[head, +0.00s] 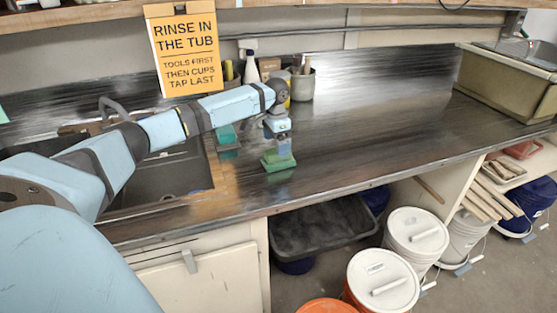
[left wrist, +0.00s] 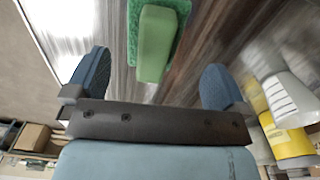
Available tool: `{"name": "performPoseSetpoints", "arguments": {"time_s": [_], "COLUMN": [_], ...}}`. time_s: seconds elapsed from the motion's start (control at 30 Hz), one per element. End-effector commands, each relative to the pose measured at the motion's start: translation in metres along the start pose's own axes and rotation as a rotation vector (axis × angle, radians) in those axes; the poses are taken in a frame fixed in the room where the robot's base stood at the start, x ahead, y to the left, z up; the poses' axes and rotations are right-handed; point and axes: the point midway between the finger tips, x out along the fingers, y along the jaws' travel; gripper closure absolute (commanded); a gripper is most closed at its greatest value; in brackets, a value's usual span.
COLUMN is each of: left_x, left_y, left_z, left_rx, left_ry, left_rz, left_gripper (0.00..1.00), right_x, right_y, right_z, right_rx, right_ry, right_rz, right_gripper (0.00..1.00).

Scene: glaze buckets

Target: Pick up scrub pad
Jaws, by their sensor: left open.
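The scrub pad (head: 278,162) is a dark green pad with a lighter green block on top. It lies on the dark counter (head: 380,110), right of the sink. My left gripper (head: 278,136) points down just above it. In the left wrist view, the pad's light green block (left wrist: 157,45) reaches into the gap between the two open blue fingers of the left gripper (left wrist: 156,82), with space on both sides. The fingers hold nothing. My right gripper is not in view.
A teal block (head: 226,134) stands by the sink edge (head: 208,165), left of the pad. Behind are a spray bottle (head: 250,66) and a tool pot (head: 303,84). The counter to the right is clear up to an olive tub (head: 500,85). Lidded buckets (head: 382,280) stand below.

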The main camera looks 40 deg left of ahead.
Motion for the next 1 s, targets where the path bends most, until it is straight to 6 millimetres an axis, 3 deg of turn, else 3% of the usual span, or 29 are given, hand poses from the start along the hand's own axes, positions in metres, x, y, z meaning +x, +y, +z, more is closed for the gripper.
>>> {"name": "performPoseSetpoints", "arguments": {"time_s": [0.17,0.43,0.73,0.77,1.0], "left_x": [0.013,0.050,0.057,0.057,0.057], "left_y": [0.002,0.007,0.007,0.007,0.007], "left_z": [-0.001,-0.003,-0.003,-0.003,-0.003], "left_rx": [0.001,0.001,0.001,0.001,0.001], "left_ry": [-0.001,-0.001,0.001,0.001,0.001], "left_rz": [0.000,0.000,-0.001,-0.001,-0.001], "left_gripper": [0.00,0.00,0.00,0.02,0.55], "right_x": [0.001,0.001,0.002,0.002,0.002], "right_y": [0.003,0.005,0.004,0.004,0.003], "right_z": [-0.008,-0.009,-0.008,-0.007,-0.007], "right_rx": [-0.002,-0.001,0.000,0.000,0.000], "right_ry": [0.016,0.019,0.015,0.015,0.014], "right_rz": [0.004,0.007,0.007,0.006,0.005], "right_gripper": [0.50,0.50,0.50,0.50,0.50]}}
